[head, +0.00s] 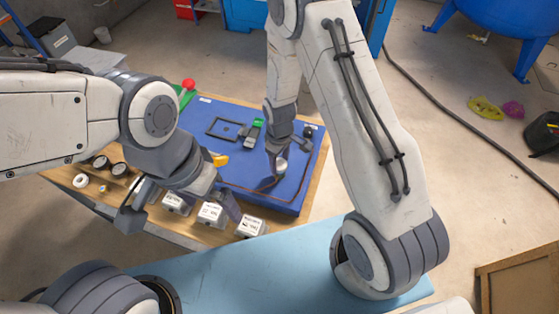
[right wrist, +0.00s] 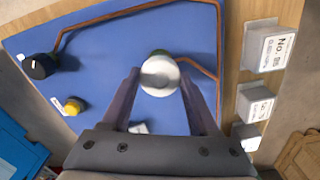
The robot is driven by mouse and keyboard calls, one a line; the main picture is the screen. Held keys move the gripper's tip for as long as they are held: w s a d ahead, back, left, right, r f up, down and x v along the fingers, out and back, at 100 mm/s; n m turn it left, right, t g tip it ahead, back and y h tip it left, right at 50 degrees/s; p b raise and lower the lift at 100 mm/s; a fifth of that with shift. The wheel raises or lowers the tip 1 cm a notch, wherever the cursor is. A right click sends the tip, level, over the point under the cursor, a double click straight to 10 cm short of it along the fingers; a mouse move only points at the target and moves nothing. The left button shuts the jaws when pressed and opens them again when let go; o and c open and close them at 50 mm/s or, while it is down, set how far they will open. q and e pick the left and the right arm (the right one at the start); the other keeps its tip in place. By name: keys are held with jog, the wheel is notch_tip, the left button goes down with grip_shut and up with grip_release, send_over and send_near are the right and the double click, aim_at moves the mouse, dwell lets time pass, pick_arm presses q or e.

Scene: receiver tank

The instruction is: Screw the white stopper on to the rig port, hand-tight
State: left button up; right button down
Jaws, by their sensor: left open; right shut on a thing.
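The white stopper (right wrist: 160,76) is a round, pale cap at the end of a copper pipe on the blue rig board (right wrist: 120,60). In the head view the stopper (head: 281,166) shows at the board's right part. My right gripper (right wrist: 159,80) is shut on the stopper, one finger on each side. The rig port is hidden under the stopper, so I cannot tell how they meet. My left gripper (head: 180,208) is open and empty, above the front edge of the wooden table (head: 318,170), left of the board's front.
Several labelled grey boxes (head: 210,213) stand along the table's front edge. A black knob (right wrist: 40,66) and a yellow knob (right wrist: 72,105) are on the board. Round rings (head: 81,181) lie at the left. A red knob (head: 188,84) stands at the back left.

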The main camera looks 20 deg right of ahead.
jog(key=m, duration=0.9)
jog(key=shift+c, duration=0.3)
grip_release()
notch_tip(320, 180, up, 7)
jog(key=p, duration=0.5)
jog(key=shift+p, duration=0.3)
jog(key=shift+f, duration=0.15)
